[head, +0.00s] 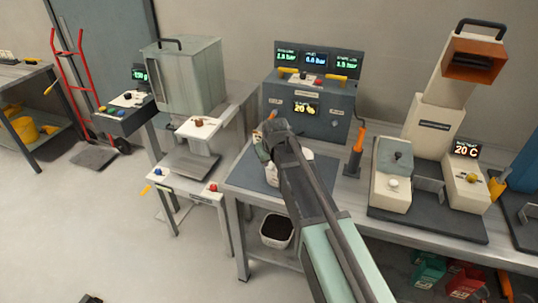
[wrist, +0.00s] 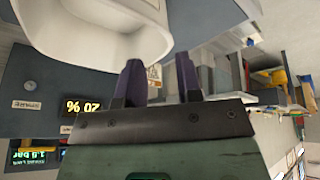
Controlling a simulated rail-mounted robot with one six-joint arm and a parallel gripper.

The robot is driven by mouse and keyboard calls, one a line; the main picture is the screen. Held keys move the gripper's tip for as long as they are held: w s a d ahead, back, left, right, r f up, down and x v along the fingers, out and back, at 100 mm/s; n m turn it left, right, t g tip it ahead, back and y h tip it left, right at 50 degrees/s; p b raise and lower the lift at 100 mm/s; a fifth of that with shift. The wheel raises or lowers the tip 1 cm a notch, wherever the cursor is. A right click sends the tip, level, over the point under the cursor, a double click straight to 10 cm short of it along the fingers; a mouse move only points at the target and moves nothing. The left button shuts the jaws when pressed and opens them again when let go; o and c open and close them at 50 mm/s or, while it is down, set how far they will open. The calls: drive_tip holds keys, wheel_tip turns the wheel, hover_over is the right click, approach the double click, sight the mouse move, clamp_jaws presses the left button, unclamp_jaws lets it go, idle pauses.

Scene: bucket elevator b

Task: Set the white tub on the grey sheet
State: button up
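The white tub (head: 272,176) is at the left end of the long bench, partly hidden behind my arm. The grey sheet (head: 247,174) lies flat on the bench there, and the tub appears over it. I cannot tell how the tub's base meets the sheet. In the wrist view the tub (wrist: 148,44) fills the top left, its rim and hollow inside showing. My gripper (wrist: 160,68) has its two dark purple fingers apart, with a clear gap between them. The fingertips are close to the tub's rim, and nothing shows gripped. In the head view the fingers are mostly hidden.
A dark control box (head: 308,105) with green displays stands behind the tub. An orange-handled tool (head: 354,152) stands right of it, then a cream machine (head: 432,125). Left is a lower table with a metal cabinet (head: 183,76). A dark-lined bin (head: 276,231) sits under the bench.

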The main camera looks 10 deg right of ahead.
drive_tip(key=s+d+r+m+g+p, duration=0.1)
drive_tip(key=s+d+g, duration=0.1)
drive_tip(key=s, duration=1)
drive_tip(key=s+d+r+m+g, duration=0.1)
drive_tip(key=s+d+m+g, duration=0.1)
drive_tip(key=s, duration=1.1)
drive_tip(key=shift+d+r+m+g+p, duration=0.15)
drive_tip(key=shift+d+m+g+p, duration=0.2)
drive_tip(key=shift+d, duration=0.5)
